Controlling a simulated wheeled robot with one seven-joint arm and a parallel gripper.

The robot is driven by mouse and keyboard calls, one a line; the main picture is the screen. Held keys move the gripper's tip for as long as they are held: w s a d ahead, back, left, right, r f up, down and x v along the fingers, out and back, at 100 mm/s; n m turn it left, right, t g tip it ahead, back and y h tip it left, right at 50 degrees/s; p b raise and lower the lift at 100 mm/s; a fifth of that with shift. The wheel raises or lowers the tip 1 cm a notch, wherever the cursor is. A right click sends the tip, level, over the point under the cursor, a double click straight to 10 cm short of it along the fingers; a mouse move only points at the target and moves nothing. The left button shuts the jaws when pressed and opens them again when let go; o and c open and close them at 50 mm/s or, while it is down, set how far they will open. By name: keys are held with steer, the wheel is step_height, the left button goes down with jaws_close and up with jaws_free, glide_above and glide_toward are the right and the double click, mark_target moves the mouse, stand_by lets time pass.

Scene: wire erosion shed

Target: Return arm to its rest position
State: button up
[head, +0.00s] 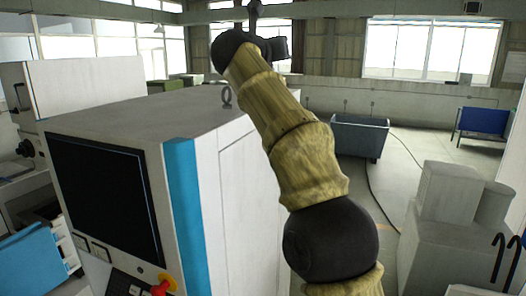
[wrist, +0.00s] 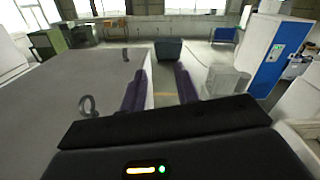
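My arm is raised and reaches up and away in the head view, beside the white machine cabinet (head: 130,112). My gripper (head: 247,6) is at the top of that view, partly cut off by the edge. In the wrist view my gripper (wrist: 160,76) has its two dark fingers clearly apart, with nothing between them. It is above the level of the cabinet top (wrist: 75,90), and its fingers point out over the room.
A grey-blue bin (head: 360,136) stands on open floor beyond my arm. Pale boxes (head: 450,205) are at the right. Lifting eyes (head: 227,96) stick up from the cabinet top. A blue cabinet (wrist: 275,62) stands at the right in the wrist view. A cable (head: 372,190) lies on the floor.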

steer(key=w+f+n+t+y+b, duration=0.25)
steer(key=f+n+y+b, duration=0.35)
steer(key=f+n, duration=1.3)
steer(key=s+d+f+n+g+y+b, duration=0.1)
steer(key=s+f+n+g+b, duration=0.2)
steer(key=f, duration=0.8)
steer(key=s+d+f+n+g+y+b, duration=0.1)
steer(key=f+n+g+b, duration=0.1)
steer(key=f+n, duration=0.6)
steer(key=s+d+f+n+g+b, duration=0.25)
steer(key=s+f, duration=0.45)
steer(key=f, duration=0.5)
steer(key=s+d+f+n+g+b, duration=0.1)
steer(key=s+d+f+n+g, duration=0.2)
steer(key=s+f, duration=0.65)
steer(key=s+d+f+n+g+h+b, duration=0.1)
steer(key=s+d+f+g, duration=0.1)
steer(key=s+f, duration=0.5)
steer(key=s+d+f+n+g+b, duration=0.1)
steer(key=s+d+f+g, duration=0.2)
steer(key=s+f, duration=0.4)
steer(key=shift+d+f+g+h+b, duration=0.2)
steer(key=shift+d+g+h+b, duration=0.15)
steer(key=shift+g, duration=0.35)
steer(key=shift+s+a, duration=0.1)
steer(key=shift+a, duration=0.05)
